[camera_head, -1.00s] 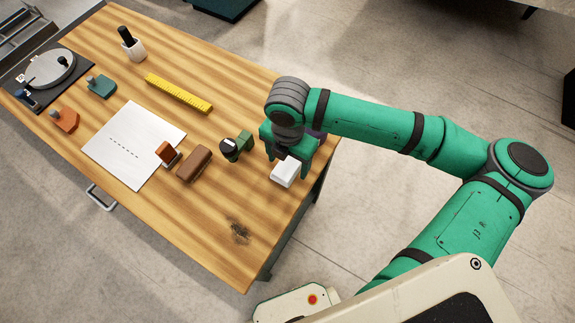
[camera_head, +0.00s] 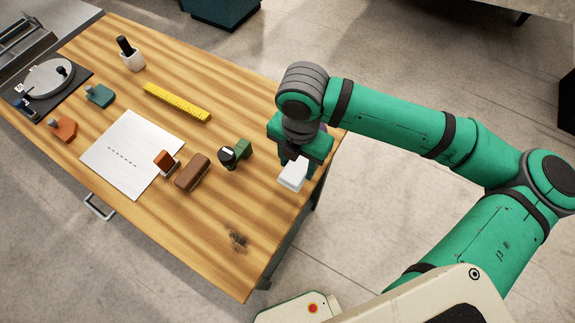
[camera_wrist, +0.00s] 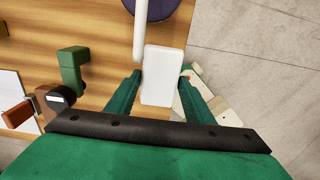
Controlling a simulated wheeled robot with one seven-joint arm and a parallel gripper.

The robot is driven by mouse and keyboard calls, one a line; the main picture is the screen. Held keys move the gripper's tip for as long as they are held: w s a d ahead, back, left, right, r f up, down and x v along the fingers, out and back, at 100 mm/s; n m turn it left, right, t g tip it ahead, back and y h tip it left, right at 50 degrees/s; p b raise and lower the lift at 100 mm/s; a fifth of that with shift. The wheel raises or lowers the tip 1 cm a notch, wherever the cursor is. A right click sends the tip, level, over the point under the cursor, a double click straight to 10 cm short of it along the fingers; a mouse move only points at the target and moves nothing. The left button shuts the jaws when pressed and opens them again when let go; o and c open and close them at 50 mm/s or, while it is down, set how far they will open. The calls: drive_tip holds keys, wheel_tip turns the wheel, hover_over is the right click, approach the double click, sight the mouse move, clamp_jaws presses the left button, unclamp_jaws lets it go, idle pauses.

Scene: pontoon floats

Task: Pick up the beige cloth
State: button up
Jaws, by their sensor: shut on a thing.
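My gripper (camera_head: 294,165) is near the table's right end. In the wrist view its two green fingers (camera_wrist: 162,78) are shut on a pale, off-white, block-shaped piece (camera_wrist: 163,78). This piece also hangs under the gripper in the head view (camera_head: 293,174). It is the only held thing and the closest match to the beige cloth, though it looks smooth and stiff; I cannot tell its material. It appears held above the tabletop. No other beige cloth shows.
The wooden table (camera_head: 190,225) bears a green-and-black item (camera_head: 235,154), a brown block (camera_head: 192,172), a white sheet (camera_head: 118,158) and a yellow strip (camera_head: 177,102). In the wrist view a pale rod (camera_wrist: 140,30) and a purple round thing (camera_wrist: 160,8) lie beyond the held piece.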

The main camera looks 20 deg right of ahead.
drive_tip(key=s+d+r, duration=0.6)
drive_tip(key=s, duration=0.2)
drive_tip(key=shift+s+d+r, duration=0.15)
drive_tip(key=shift+d, duration=0.25)
